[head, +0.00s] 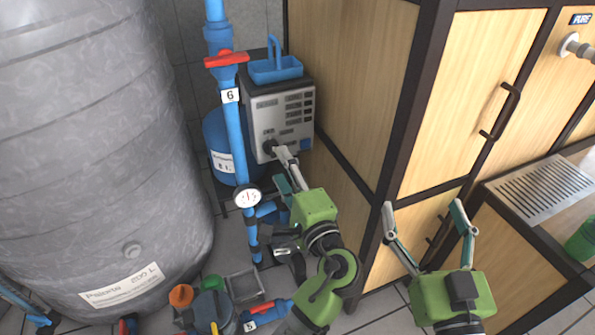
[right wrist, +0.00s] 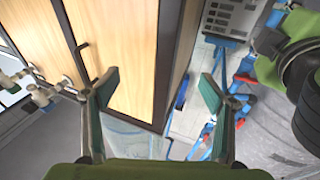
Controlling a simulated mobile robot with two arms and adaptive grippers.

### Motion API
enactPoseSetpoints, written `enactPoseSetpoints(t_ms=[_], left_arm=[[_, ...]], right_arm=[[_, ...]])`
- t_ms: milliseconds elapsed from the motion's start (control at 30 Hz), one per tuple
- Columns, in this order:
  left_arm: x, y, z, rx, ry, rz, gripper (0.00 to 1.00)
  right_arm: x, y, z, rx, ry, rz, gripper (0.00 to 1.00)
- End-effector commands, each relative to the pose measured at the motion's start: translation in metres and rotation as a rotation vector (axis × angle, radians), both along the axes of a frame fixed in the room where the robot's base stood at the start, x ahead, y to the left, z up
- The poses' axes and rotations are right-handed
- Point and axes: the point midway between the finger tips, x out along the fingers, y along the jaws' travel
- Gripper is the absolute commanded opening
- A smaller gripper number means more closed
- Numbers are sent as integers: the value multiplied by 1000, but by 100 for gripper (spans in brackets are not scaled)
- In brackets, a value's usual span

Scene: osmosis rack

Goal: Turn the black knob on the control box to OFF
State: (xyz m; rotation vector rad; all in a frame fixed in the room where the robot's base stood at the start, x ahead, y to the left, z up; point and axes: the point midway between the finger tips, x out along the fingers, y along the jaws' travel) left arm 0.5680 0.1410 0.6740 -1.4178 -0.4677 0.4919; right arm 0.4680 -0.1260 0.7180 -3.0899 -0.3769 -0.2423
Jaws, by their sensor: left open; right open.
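The control box (head: 268,112) is a light grey panel with dark slots, standing behind the blue pipe in the head view. Its black knob (head: 269,147) is low on the front face. My left gripper (head: 279,167) is open, with one fingertip at or very close to the knob and the other lower; I cannot tell whether it touches. The knob's setting is too small to read. My right gripper (head: 424,207) is open and empty in front of the wooden cabinet. Its fingers also show in the right wrist view (right wrist: 157,90), with part of the control box (right wrist: 232,14) at the top.
A blue vertical pipe (head: 234,140) with a red-handled valve (head: 227,59) and a gauge (head: 247,197) runs just left of the box. A large grey tank (head: 95,150) fills the left. The wooden cabinet (head: 350,80) stands close on the right. A blue tray (head: 275,70) sits on top.

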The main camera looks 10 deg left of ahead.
Motion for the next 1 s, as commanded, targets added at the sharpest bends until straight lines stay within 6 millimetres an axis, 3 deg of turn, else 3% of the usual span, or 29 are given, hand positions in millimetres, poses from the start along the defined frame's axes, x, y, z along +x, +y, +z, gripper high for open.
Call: enactPoseSetpoints(t_ms=[33,233,533,1000], left_arm=[[-6,-35,3,-119,19,-22,47],[-6,-35,3,-119,19,-22,47],[-6,-35,3,-119,19,-22,47],[-6,-35,3,-119,19,-22,47]], right_arm=[[0,0,0,0,0,0,76],[0,0,0,-1,6,-1,76],[1,-4,-27,-35,123,-8,76],[1,-4,-28,-35,128,-7,76]])
